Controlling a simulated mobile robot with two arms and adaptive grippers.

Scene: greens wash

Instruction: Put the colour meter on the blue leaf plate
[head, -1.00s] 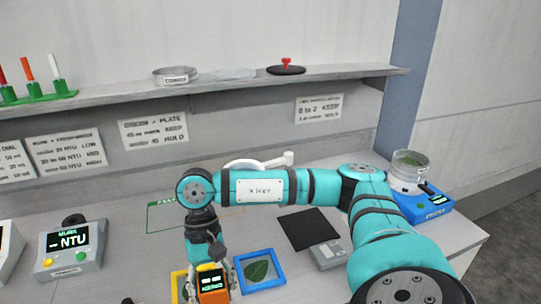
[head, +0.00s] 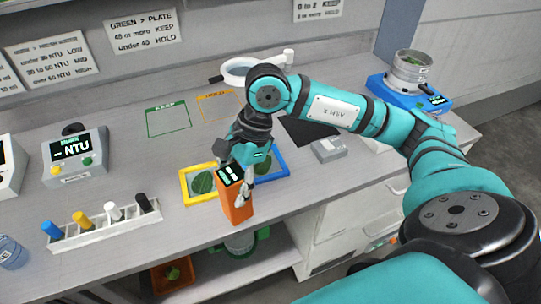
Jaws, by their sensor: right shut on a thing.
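The colour meter (head: 236,206) is an orange upright box with a small dark display on top. My right gripper (head: 240,184) is shut on its upper part. The meter appears in front of the gap between the two leaf plates; its exact height is hard to tell. The blue leaf plate (head: 284,161) is a blue-framed square with a green leaf, behind and right of the meter, partly hidden by my gripper. The yellow leaf plate (head: 184,189), also with a leaf, lies to the left, its right part hidden by the meter. My left gripper is not in view.
A rack (head: 104,231) of coloured pens stands front left, near an NTU meter (head: 75,157). A grey device (head: 328,149) and a dark mat (head: 303,131) lie right of the plates. A white-handled ring (head: 247,70) stands behind my arm. The bench's front edge is close.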

